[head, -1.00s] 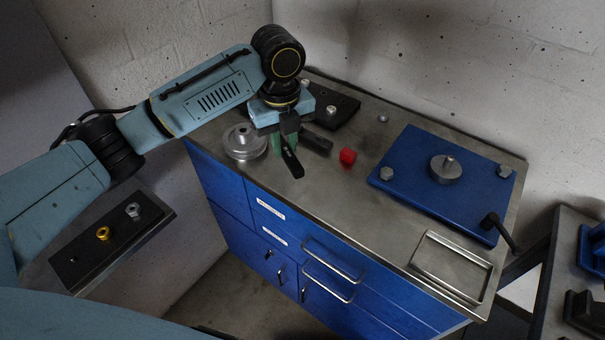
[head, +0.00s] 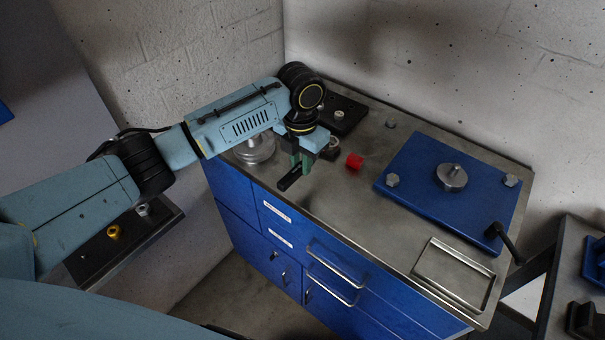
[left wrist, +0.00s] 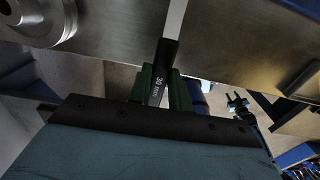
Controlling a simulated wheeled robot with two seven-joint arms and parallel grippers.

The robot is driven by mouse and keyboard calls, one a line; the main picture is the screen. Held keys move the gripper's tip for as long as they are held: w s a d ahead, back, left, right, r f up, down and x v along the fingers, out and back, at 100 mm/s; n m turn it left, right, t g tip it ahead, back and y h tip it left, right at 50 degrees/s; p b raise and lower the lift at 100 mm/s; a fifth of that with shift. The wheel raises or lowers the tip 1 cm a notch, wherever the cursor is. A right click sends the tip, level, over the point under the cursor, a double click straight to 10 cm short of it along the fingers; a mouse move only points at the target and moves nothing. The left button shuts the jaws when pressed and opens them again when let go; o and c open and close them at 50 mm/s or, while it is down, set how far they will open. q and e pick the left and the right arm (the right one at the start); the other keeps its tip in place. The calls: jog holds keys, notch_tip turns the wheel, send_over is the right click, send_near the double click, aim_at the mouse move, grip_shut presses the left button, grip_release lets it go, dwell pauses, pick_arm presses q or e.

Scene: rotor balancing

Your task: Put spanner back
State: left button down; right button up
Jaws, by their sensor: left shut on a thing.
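My left gripper (head: 302,162) has green fingers and is above the left part of the metal bench top. It is shut on the spanner (head: 290,179), whose black handle end sticks out toward the front edge. In the left wrist view the spanner (left wrist: 162,72) shows a black grip marked 30 between the green fingers (left wrist: 161,86), with a pale shank running up out of the picture. The spanner's far end is not clearly visible in the head view. My right gripper is not seen.
A grey rotor (head: 254,150) stands left of the gripper, a red block (head: 355,161) to its right. A shallow rectangular tray (head: 456,274) at front right is empty.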

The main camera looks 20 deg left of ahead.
aim_at(301, 174)
pick_arm(q)
jog(key=shift+f, duration=2.2)
jog(key=shift+f, duration=0.15)
jog(key=c, duration=1.3)
grip_release()
notch_tip(301, 174, up, 12)
jog(key=shift+r, duration=0.15)
